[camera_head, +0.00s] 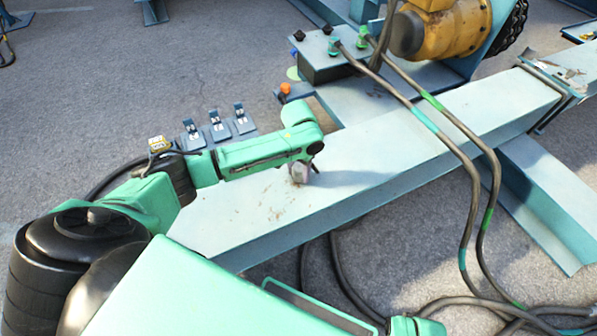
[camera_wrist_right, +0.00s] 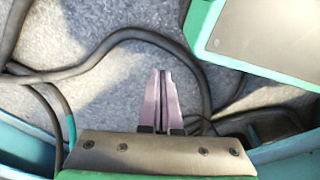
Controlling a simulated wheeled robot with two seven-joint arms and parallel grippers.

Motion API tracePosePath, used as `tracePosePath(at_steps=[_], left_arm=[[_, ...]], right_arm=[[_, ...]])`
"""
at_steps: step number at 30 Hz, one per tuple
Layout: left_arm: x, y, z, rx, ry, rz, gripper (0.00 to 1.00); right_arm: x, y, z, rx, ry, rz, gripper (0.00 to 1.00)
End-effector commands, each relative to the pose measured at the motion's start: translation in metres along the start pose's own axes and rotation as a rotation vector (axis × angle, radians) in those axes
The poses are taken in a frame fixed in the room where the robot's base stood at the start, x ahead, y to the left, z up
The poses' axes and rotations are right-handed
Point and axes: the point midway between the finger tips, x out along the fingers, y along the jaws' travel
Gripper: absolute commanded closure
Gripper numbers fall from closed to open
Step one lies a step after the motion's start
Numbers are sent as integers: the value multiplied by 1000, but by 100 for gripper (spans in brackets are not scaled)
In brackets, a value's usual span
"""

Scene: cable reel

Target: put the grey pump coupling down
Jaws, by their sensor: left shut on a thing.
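My left gripper (camera_head: 301,170) points down over the top of the pale blue-green beam (camera_head: 245,205). It is shut on a small greyish piece, the grey pump coupling (camera_head: 299,175), which is mostly hidden by the gripper. The coupling is at or just above the beam's top face; I cannot tell whether it touches. My right gripper (camera_wrist_right: 161,75) shows in the right wrist view with its two pinkish fingers together and nothing visible between them. It hangs over grey ground and dark cables.
Three small blue brackets (camera_head: 217,127) stand behind the beam. A blue box (camera_head: 325,55) with green cable ends and a yellow motor (camera_head: 445,28) are at the back. Dark cables (camera_head: 470,180) cross the beam on the right. The beam top between gripper and cables is clear.

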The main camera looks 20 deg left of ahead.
Motion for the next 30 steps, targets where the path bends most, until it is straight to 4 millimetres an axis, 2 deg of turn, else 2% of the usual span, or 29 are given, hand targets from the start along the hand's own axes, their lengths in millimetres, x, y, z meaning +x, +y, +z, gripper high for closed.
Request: tracePosePath(at_steps=[3, 4, 5, 6, 17, 19, 23, 30], left_arm=[[2, 0, 0, 0, 0, 1, 100], [2, 0, 0, 0, 0, 0, 38], [2, 0, 0, 0, 0, 0, 26], [2, 0, 0, 0, 0, 0, 19], [-2, 0, 0, -1, 1, 0, 19], [-12, 0, -1, -1, 2, 1, 19], [-39, 0, -1, 0, 3, 0, 19], [-99, 0, -1, 0, 3, 1, 19]], right_arm=[[0, 0, 0, 0, 0, 0, 100], [0, 0, 0, 0, 1, 0, 100], [0, 0, 0, 0, 1, 0, 100], [0, 0, 0, -1, 1, 0, 100], [0, 0, -1, -1, 3, -1, 100], [0, 0, 2, -2, 3, 1, 100], [8, 2, 20, -8, -10, 4, 100], [20, 4, 50, -24, -13, 7, 100]])
